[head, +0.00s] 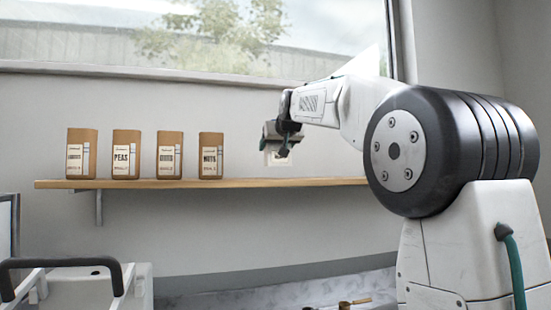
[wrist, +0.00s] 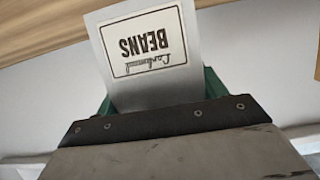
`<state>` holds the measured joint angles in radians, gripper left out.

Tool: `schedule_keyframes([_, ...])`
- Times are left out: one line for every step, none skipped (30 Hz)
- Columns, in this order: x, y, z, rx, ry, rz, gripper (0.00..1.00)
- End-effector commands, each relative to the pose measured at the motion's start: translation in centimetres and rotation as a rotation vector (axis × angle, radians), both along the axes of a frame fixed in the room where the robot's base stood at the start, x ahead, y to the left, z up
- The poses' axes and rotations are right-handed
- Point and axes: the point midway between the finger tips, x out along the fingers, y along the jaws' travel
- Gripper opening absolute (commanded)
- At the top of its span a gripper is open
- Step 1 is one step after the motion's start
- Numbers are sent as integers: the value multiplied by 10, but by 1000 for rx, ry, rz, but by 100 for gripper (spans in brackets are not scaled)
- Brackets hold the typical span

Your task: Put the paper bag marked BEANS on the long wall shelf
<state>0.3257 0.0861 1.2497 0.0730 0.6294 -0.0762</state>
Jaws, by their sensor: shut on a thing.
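My gripper (head: 284,148) is shut on the BEANS bag, in front of the wall near the right part of the long wooden shelf (head: 240,184). In the wrist view the BEANS bag (wrist: 152,78) shows a pale face with a white label reading BEANS upside down, between my green fingers (wrist: 158,98). In the head view only a small pale part of the bag (head: 270,158) shows below the gripper, which hides most of it. The held bag appears just above the shelf's height. Whether it touches the shelf cannot be told. The shelf's wood (wrist: 35,28) also crosses the wrist view's upper left.
Several brown bags stand upright on the shelf's left half, among them PEAS (head: 126,155) and NUTS (head: 211,156). The shelf right of NUTS is bare up to my gripper. A window (head: 200,35) is above. A cart with a black handle (head: 62,262) stands lower left.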

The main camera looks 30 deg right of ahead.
Motion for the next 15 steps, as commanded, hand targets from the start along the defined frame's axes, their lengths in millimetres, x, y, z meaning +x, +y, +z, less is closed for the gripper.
schedule_keyframes([6, 0, -2, -1, 1, 0, 39])
schedule_keyframes([5, 0, -4, 0, 1, 0, 39])
schedule_keyframes([4, 0, -10, 1, 2, 0, 39])
schedule_keyframes([4, 0, -14, 1, 3, 0, 39])
schedule_keyframes([4, 0, -18, 0, 1, 0, 39])
schedule_keyframes([3, 0, -23, 1, 2, 0, 39])
schedule_keyframes([3, 0, -27, 1, 1, 0, 39])
schedule_keyframes([4, 0, -30, 1, 1, 0, 39])
schedule_keyframes([4, 0, -34, 1, 1, 0, 39])
schedule_keyframes([4, 0, -35, 1, 1, 0, 39])
schedule_keyframes([4, 0, -36, 1, 0, 0, 39])
schedule_keyframes([4, 0, -36, 1, -1, 0, 39])
schedule_keyframes([4, 0, -35, 1, -1, 0, 39])
schedule_keyframes([4, 0, -35, 1, -1, 0, 39])
schedule_keyframes([4, 0, -35, 0, -1, 0, 39])
